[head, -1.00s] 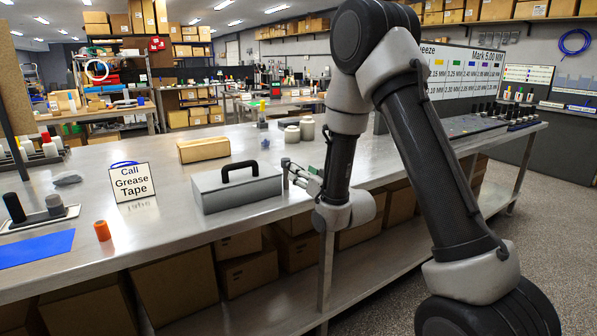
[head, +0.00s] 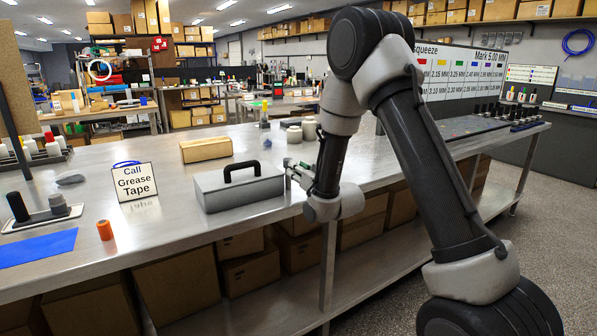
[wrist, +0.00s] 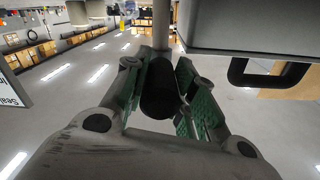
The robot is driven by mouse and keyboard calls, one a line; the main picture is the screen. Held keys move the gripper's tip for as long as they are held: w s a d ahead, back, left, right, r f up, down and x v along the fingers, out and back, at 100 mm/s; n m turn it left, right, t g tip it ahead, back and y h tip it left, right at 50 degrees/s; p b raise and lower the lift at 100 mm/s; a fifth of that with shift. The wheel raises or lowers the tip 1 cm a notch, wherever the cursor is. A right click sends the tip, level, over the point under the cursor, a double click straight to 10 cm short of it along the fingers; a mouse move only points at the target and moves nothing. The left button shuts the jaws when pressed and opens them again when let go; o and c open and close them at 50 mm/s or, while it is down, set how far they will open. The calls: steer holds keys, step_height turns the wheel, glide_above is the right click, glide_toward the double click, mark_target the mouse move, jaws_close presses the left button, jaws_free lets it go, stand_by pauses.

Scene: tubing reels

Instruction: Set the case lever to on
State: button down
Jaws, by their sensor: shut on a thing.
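The case (head: 238,190) is a grey metal box with a black handle (head: 241,168), standing upright on the metal bench. Part of it fills the upper right of the wrist view (wrist: 250,32). My gripper (head: 293,171) is at the case's right end. In the wrist view, its green-padded fingers (wrist: 161,72) are shut around the dark, round grip of the lever (wrist: 158,92). A grey shaft runs up from this grip beside the case. In the head view the lever is small and largely hidden by the fingers; its setting cannot be read.
A cardboard box (head: 206,149) lies behind the case, and a sign (head: 134,182) stands to its left. Pale jars (head: 295,134) stand behind my gripper. An orange cylinder (head: 105,230) is near the front edge. The bench front right of the case is clear.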

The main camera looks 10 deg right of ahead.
steer(key=shift+a+m+h, duration=0.45)
steer(key=shift+m+h, duration=0.05)
steer(key=shift+h, duration=0.3)
steer(key=shift+s+h, duration=0.1)
steer(key=shift+h, duration=0.2)
steer(key=c, duration=1.1)
jaws_free()
steer(key=shift+c, duration=0.2)
steer(key=s+d, duration=0.1)
steer(key=s, duration=0.6)
steer(key=shift+s, duration=0.25)
